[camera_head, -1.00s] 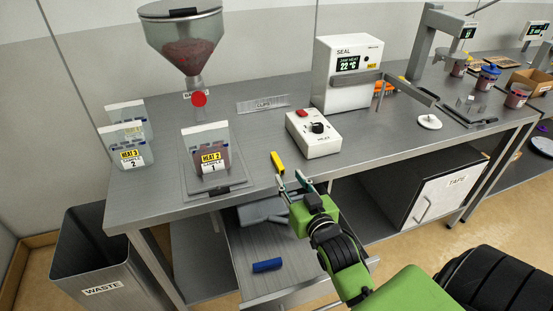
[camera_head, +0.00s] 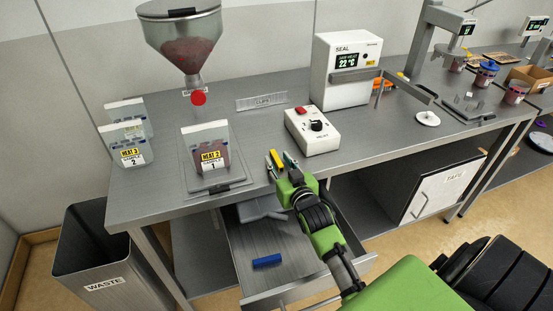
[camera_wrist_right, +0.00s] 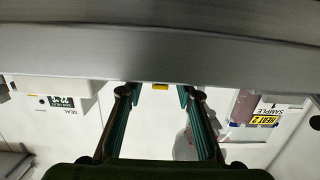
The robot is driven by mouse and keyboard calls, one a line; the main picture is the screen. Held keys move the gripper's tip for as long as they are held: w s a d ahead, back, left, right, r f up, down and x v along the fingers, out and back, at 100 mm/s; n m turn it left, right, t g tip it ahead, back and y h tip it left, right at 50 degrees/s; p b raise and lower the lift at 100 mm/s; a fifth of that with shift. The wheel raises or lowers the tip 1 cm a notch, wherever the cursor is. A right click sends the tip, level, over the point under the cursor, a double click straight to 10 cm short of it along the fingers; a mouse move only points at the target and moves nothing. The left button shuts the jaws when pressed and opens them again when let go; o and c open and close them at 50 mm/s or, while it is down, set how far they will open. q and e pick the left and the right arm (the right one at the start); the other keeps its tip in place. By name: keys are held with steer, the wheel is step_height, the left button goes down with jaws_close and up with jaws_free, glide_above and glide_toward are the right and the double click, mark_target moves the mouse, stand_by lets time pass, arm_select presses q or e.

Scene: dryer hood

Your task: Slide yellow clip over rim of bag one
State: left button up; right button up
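The yellow clip (camera_head: 277,157) lies on the grey bench near its front edge. My right gripper (camera_head: 279,161) is open, with one finger on each side of the clip; I cannot tell whether they touch it. In the right wrist view the clip shows as a small yellow end (camera_wrist_right: 160,87) between the spread fingers of the right gripper (camera_wrist_right: 158,92), with a gap on both sides. Bag one (camera_head: 206,150), a clear bag labelled HEAT 2, 1, with dark red contents, stands upright on a grey plate left of the clip. It also shows in the right wrist view (camera_wrist_right: 262,110). My left gripper is out of view.
A white control box (camera_head: 313,132) and the SEAL machine (camera_head: 343,85) stand right of the clip. A hopper (camera_head: 180,40) hangs behind bag one. Bag two (camera_head: 130,153) stands at the left. Below, an open drawer (camera_head: 250,238) holds a blue clip (camera_head: 267,261).

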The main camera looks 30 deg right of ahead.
steer(key=c, duration=0.9)
jaws_close()
steer(key=shift+r, duration=0.1)
